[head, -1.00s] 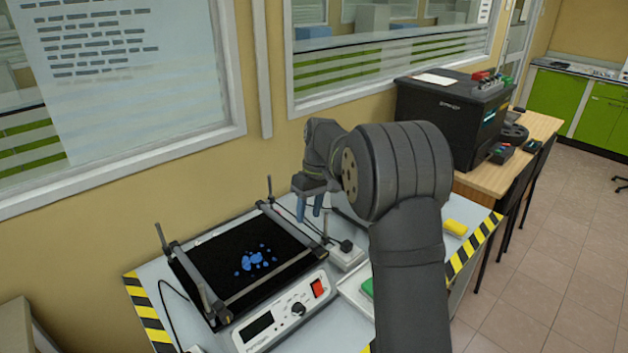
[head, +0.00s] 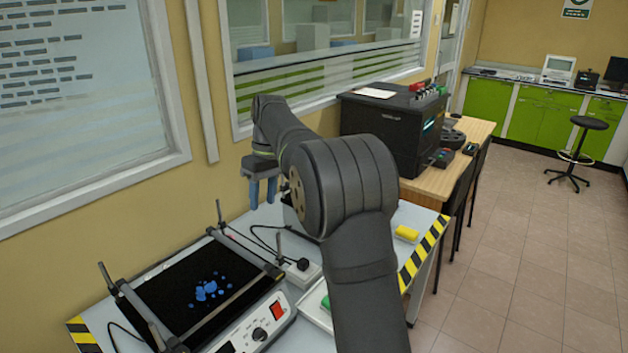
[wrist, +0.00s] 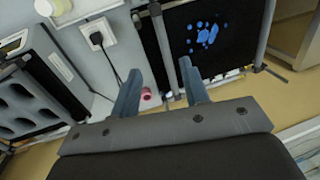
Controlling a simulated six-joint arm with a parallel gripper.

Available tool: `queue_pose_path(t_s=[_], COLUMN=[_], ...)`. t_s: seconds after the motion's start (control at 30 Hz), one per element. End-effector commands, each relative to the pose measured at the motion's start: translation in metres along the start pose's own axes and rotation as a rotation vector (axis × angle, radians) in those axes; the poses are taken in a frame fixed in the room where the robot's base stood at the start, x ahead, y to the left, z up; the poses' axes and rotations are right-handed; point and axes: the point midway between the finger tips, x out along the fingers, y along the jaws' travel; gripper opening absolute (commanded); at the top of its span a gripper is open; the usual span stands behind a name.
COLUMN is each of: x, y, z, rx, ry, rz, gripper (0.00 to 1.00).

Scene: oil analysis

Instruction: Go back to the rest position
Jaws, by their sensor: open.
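My gripper (head: 263,190) hangs in the air above the back part of the grey bench, fingers pointing down. Its blue-grey fingers are apart with nothing between them. In the wrist view my gripper (wrist: 160,88) is also open and empty. The black plate device (head: 165,292) with blue blobs (head: 208,290) on it stands on the bench, below and to the left of my gripper. It also shows at the top of the wrist view (wrist: 225,55). My own arm hides part of the bench.
A power strip (head: 303,275) with a black plug, a yellow block (head: 407,234) and a green item (head: 326,301) lie on the bench. A large black machine (head: 385,130) stands on a wooden table behind. A window wall runs along the left. Open floor (head: 540,250) lies at the right.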

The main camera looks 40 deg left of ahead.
Motion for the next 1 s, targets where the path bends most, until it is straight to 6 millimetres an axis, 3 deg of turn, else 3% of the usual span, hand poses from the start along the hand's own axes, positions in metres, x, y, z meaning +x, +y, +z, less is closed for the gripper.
queue_pose_path(t_s=[0.37,1.0], x=[0.009,0.130], y=[0.000,-0.001], z=[0.000,0.000], rx=[0.000,0.000], ry=[0.000,-0.004], rz=[0.000,-0.003], gripper=[0.41,0.41])
